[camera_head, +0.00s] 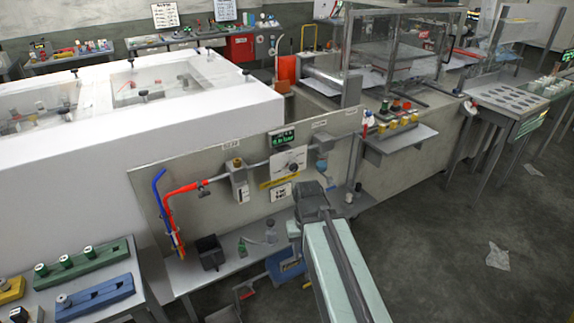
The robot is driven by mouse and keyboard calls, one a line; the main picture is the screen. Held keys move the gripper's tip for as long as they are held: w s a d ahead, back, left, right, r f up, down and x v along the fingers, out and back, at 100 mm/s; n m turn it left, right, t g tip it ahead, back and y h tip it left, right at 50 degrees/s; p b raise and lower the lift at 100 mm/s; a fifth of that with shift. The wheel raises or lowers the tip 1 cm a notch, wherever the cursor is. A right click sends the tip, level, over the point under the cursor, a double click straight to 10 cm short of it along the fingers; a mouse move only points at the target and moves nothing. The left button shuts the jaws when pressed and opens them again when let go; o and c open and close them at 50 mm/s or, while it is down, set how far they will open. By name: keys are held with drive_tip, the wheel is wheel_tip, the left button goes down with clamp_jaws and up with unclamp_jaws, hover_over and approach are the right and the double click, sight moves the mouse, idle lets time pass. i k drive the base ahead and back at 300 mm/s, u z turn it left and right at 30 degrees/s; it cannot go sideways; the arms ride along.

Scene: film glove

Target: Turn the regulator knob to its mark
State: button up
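A grey panel (220,200) stands upright in the middle of the view. It bears a white dial plate (289,161) with a small dark knob or pointer at its middle and a yellow label below. Left of it on the pipe is a grey unit (239,185) with a small brass-coloured top. I cannot tell which of these is the regulator knob, and any mark is too small to read. My gripper (307,196) is in front of the panel, below and right of the dial, apparently apart from it. Its fingers are not clear.
A red and blue hose (174,205) hangs at the panel's left. A black bin (210,252) and small parts sit on the shelf below. A grey side shelf (400,141) with coloured buttons juts out at right. Open floor (430,240) lies to the right.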

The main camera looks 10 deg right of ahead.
sight(293, 167)
drive_tip(key=z, duration=1.45)
drive_tip(key=i, duration=0.35)
drive_tip(key=u, duration=3.3)
